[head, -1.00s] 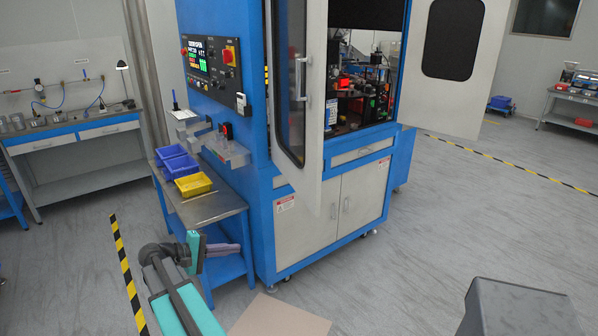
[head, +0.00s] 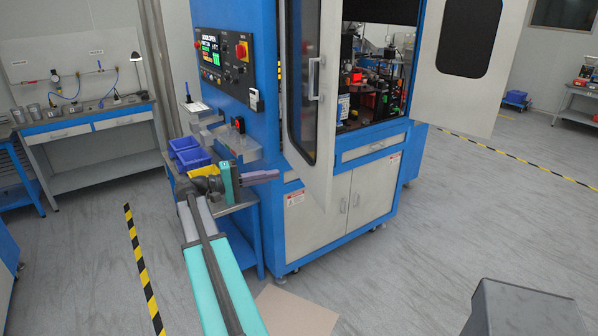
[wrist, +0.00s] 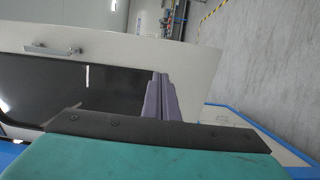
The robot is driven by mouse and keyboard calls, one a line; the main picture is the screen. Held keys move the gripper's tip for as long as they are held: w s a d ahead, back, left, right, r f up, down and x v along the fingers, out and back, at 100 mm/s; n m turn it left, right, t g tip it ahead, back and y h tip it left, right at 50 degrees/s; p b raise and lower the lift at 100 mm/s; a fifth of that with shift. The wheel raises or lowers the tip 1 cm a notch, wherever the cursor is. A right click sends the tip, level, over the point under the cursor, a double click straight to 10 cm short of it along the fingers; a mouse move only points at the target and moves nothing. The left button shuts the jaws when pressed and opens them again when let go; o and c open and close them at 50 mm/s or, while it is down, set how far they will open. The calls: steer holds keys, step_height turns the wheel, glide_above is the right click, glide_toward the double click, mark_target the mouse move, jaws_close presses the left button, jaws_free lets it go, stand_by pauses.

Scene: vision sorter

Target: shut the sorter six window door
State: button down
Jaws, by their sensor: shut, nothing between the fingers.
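The sorter (head: 235,105) is a blue and white cabinet with its interior showing. Its near window door (head: 324,130), white with a dark window and a bar handle (head: 315,78), stands swung open toward me. A second windowed door (head: 440,90) stands open on the far right side. My gripper (head: 277,174) is shut and empty, left of the near door's lower part, with its purple fingers pointing at it. In the wrist view the fingers (wrist: 159,98) appear in front of a white door panel (wrist: 180,62) with a dark window and handle; I cannot tell whether they touch it.
A side table with blue bins (head: 188,158) stands left of the sorter, partly behind my arm. A control panel (head: 222,55) is on the sorter's left face. A grey box-like shape (head: 520,305) is at the lower right.

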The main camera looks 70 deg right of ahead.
steer(key=p, duration=0.5)
glide_toward(321, 166)
steer(key=x, duration=0.4)
steer(key=shift+s+r, duration=0.1)
steer(key=shift+s, duration=0.05)
steer(key=shift+p+x, duration=0.4)
steer(key=shift+x, duration=0.65)
